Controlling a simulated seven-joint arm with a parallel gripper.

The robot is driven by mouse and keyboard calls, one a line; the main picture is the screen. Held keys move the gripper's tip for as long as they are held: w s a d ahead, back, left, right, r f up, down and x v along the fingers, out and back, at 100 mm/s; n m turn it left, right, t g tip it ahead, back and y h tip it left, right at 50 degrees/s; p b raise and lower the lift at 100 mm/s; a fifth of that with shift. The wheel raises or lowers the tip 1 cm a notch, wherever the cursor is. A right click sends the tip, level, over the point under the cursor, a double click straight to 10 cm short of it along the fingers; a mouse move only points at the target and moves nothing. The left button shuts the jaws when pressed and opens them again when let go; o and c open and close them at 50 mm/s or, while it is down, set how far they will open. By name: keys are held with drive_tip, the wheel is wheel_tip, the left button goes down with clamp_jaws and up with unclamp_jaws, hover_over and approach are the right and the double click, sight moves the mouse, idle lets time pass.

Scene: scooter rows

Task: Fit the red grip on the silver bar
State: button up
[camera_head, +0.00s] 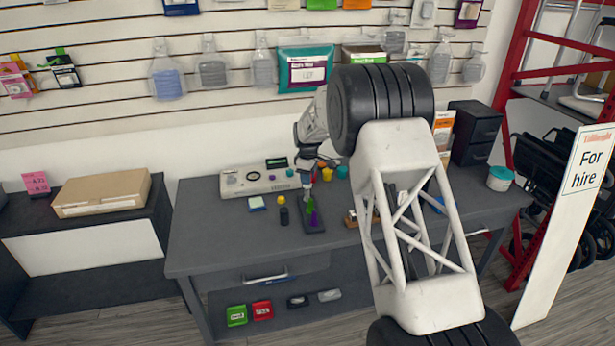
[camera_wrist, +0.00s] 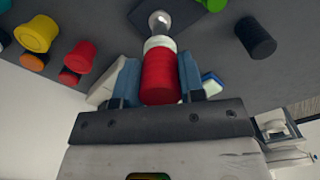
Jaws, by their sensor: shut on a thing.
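My gripper (camera_wrist: 155,82) is shut on the red grip (camera_wrist: 160,80), with one blue finger on each side of it. The grip has a pale ring at its far end. The silver bar (camera_wrist: 160,20) shows just beyond that ring, in line with the grip, at a dark base plate (camera_wrist: 203,20). I cannot tell whether the bar's end is inside the grip or only close to it. In the head view my gripper (camera_head: 306,163) is small above the bench, over the base plate (camera_head: 313,222); the grip is hard to make out there.
A black cylinder (camera_wrist: 256,37) stands beside the plate. Yellow and red knobs (camera_wrist: 37,33) are on the other side. In the head view a pale console (camera_head: 257,179) lies behind, and a blue-and-white block (camera_head: 257,203) at left. The bench's front left (camera_head: 215,240) is clear.

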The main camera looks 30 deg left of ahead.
drive_tip(key=shift+f, duration=1.6)
idle(1.9)
drive_tip(key=o, duration=1.4)
drive_tip(key=shift+r, duration=0.15)
drive_tip(key=shift+r, duration=2.85)
